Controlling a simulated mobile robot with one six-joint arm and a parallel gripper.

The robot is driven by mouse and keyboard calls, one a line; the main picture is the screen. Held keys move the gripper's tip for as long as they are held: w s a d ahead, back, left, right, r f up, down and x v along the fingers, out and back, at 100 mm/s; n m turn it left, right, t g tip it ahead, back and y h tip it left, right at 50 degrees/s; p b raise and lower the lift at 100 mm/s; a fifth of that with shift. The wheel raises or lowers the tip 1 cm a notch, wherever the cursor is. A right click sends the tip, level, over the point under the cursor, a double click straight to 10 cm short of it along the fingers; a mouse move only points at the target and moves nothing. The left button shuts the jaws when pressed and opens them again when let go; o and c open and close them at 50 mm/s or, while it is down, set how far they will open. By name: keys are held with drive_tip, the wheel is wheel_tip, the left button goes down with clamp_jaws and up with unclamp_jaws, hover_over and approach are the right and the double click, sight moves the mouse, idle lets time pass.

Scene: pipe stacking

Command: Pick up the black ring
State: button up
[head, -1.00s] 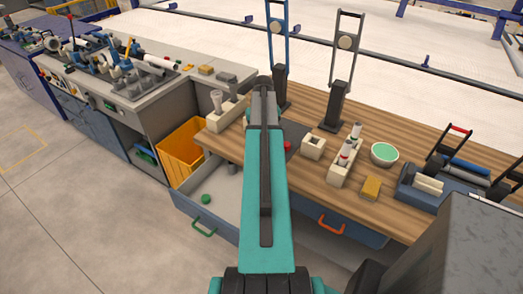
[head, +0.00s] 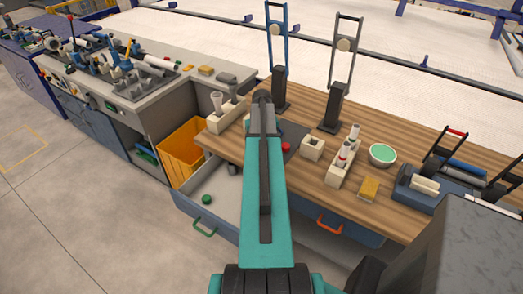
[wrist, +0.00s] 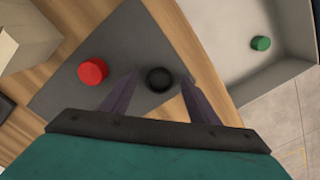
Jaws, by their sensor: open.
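The black ring (wrist: 159,79) lies on a dark grey mat (wrist: 115,45) on the wooden table. In the wrist view it shows between the two fingers of my open gripper (wrist: 159,75). The fingers lie on either side of it in the picture. I cannot tell how high the fingertips are above the mat, and no contact is visible. In the head view, my arm hides the ring and the gripper.
A red round piece (wrist: 93,71) lies on the mat left of the ring. An open drawer (wrist: 222,38) with a green piece (wrist: 261,43) is at the right. A pale block (wrist: 22,35) stands at the upper left. The yellow bin (head: 183,150) is left of the table.

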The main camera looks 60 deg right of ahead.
drive_tip(key=shift+f, duration=0.35)
idle(0.3)
drive_tip(key=c, duration=1.1)
